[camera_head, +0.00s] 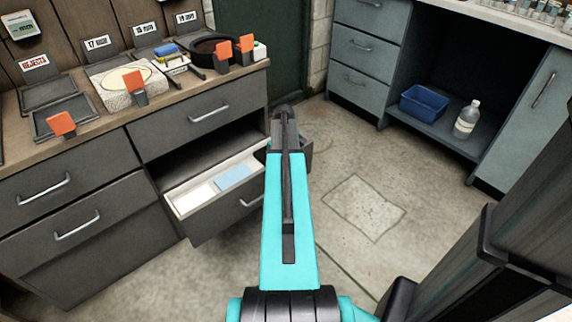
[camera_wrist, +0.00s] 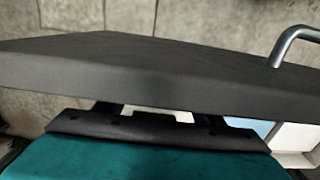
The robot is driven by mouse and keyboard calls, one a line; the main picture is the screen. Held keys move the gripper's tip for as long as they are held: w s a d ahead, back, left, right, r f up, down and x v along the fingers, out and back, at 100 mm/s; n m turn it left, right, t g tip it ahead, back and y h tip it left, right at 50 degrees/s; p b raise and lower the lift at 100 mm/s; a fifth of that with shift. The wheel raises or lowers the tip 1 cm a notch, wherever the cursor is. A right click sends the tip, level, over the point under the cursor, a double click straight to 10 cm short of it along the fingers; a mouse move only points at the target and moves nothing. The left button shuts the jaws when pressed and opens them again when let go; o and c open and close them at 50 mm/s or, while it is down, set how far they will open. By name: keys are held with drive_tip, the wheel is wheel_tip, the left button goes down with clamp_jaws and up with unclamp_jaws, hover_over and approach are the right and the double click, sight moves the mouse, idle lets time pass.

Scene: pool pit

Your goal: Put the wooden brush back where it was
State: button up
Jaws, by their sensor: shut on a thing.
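No wooden brush can be made out in either view. An open drawer (camera_head: 176,203) in the grey cabinet at left has a pale interior with a white and a light blue patch. My arm covers its right end in the head view, and my gripper is hidden there. In the wrist view my gripper (camera_wrist: 172,118) is close to the dark panel of the drawer front (camera_wrist: 150,70), which hides its fingertips. A metal handle (camera_wrist: 290,42) shows at upper right. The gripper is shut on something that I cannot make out.
The wooden countertop (camera_head: 190,92) holds dark trays, orange markers, a pale block and a round black pan (camera_head: 212,48). At right, an open bay under another counter holds a blue bin (camera_head: 424,104) and a bottle (camera_head: 466,120). The concrete floor between is clear.

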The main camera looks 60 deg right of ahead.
drive_tip(key=o, duration=1)
drive_tip(key=shift+o, duration=0.2)
wheel_tip(320, 180, up, 12)
drive_tip(key=p, duration=0.3)
drive_tip(key=shift+w+r, duration=0.1)
